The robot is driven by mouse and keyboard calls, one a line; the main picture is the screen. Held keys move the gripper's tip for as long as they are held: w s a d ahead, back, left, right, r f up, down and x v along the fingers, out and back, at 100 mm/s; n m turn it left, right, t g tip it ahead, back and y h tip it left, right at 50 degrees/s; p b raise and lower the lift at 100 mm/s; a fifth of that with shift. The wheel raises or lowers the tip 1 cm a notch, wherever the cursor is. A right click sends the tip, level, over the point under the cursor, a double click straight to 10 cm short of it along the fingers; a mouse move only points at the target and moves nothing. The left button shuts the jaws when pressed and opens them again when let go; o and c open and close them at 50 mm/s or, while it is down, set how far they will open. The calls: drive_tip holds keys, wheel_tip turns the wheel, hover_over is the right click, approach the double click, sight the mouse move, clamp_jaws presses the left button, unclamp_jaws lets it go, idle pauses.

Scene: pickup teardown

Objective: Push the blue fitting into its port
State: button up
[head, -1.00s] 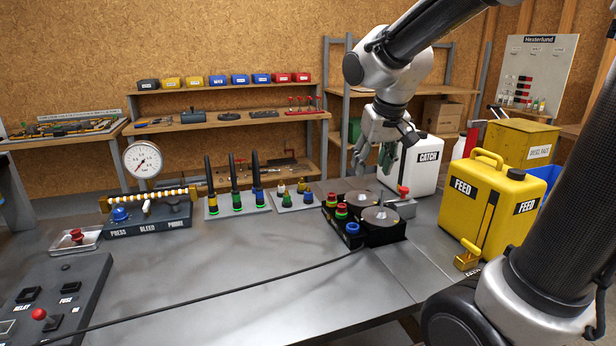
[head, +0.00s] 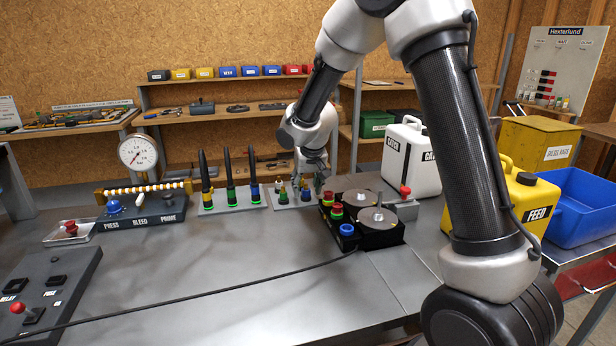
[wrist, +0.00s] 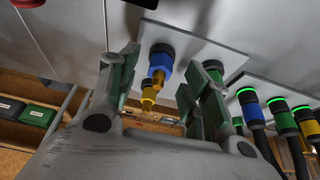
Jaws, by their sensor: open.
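The blue fitting (head: 305,195) stands on a small light plate (head: 277,207) near the table's middle, beside a green fitting (head: 283,198) and a yellow one. In the wrist view the blue fitting (wrist: 161,66) has a black collar at the plate and a brass end toward me. My gripper (head: 311,188) is down at this plate. In the wrist view my gripper's green-padded fingers (wrist: 160,88) are open, one on each side of the blue fitting, with visible gaps. The green fitting (wrist: 212,66) lies behind the right finger. Whether the blue fitting is fully seated cannot be told.
Left of the plate stands another plate with three black hoses (head: 229,175) and lit green rings. A black two-disc unit (head: 366,238) with coloured caps stands close on the right. A gauge stand (head: 138,222) is at the left.

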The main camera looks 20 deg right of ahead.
sight(306, 186)
drive_tip(key=shift+w+f, duration=0.25)
drive_tip(key=shift+f, duration=0.35)
clamp_jaws()
drive_tip(key=shift+r, duration=0.15)
drive_tip(key=shift+r, duration=0.9)
drive_tip(key=shift+r, duration=0.1)
drive_tip(key=shift+r, duration=1.9)
